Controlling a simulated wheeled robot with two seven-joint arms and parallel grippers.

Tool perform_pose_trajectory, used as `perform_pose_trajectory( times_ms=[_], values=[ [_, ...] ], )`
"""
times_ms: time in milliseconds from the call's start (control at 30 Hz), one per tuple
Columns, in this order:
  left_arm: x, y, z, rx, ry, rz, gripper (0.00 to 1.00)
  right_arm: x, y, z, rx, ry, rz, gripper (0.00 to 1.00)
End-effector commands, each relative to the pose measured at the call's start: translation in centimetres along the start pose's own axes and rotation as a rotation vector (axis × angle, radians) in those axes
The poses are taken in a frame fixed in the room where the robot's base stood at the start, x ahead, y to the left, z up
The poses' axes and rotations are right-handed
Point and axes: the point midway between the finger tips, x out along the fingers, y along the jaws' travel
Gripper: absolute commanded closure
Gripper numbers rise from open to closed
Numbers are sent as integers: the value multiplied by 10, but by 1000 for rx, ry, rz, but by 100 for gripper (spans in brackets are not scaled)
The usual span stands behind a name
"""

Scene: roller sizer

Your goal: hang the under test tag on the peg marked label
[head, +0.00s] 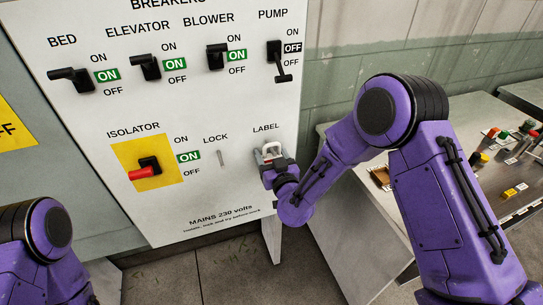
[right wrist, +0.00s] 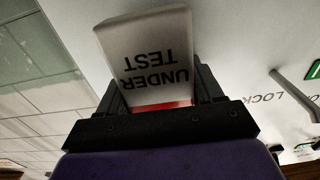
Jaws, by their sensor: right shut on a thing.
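The under test tag (right wrist: 148,55) is a white plate with black text, upside down in the right wrist view, with a red strip near its held end. My right gripper (right wrist: 155,92) is shut on it, a dark finger on each side. In the head view the tag (head: 271,148) and my right gripper (head: 267,160) are at the panel just below the word LABEL. The label peg is hidden there, and I cannot tell whether the tag touches it or hangs on it. My left gripper is out of view; only my left arm shows at lower left.
The lock peg (head: 221,158) is bare, left of the tag; it also shows in the right wrist view (right wrist: 292,89). The isolator switch (head: 146,170) has a red handle on a yellow plate. Breaker levers line the panel's top. A workbench (head: 353,200) stands at right.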

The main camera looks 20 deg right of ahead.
Motion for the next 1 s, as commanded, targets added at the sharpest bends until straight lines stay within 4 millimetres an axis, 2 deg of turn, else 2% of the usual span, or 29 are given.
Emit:
perform_pose_trajectory(
  times_ms=[300, 333, 400, 1000],
  values=[
    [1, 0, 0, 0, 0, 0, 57, 2, 1, 0, -4, 3, 0, 67],
    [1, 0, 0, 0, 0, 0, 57, 2, 1, 0, -4, 3, 0, 28],
    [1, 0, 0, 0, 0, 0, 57, 2, 1, 0, -4, 3, 0, 5],
    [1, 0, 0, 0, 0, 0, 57, 1, 8, -1, -3, 7, 16, 4]
  ],
)
